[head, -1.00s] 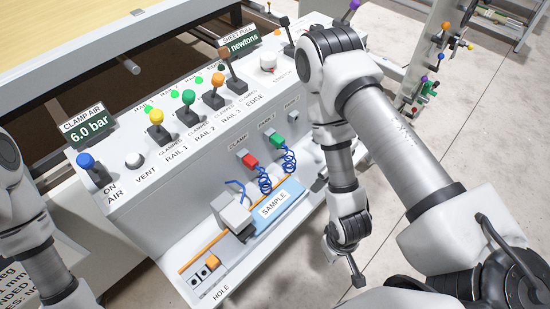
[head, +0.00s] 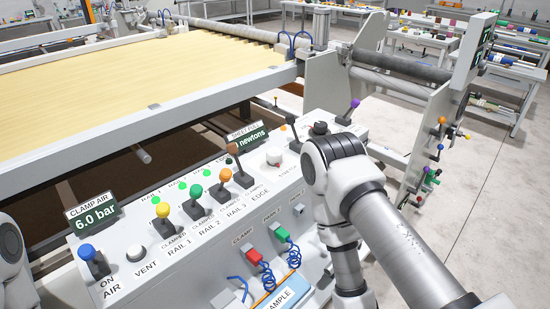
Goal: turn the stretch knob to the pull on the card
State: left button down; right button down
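No card with a pull value shows in the head view. My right arm crosses the right side of the panel, close to the knob, and its gripper is below the picture. Only a link of my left arm shows, at the left edge.
The clamp air display (head: 94,214) reads 6.0 bar. Blue (head: 86,252), yellow (head: 163,210), green (head: 196,191) and orange (head: 225,175) levers line the panel. Red (head: 253,257) and green (head: 282,235) plugs with coiled cords are in front. The yellow sheet (head: 150,80) lies behind.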

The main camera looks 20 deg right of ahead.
aim_at(274, 155)
jog(key=k+l+z, duration=0.1)
jog(key=l+z, duration=0.25)
jog(key=l, duration=0.35)
jog(key=l+z, duration=0.4)
jog(key=l, duration=0.35)
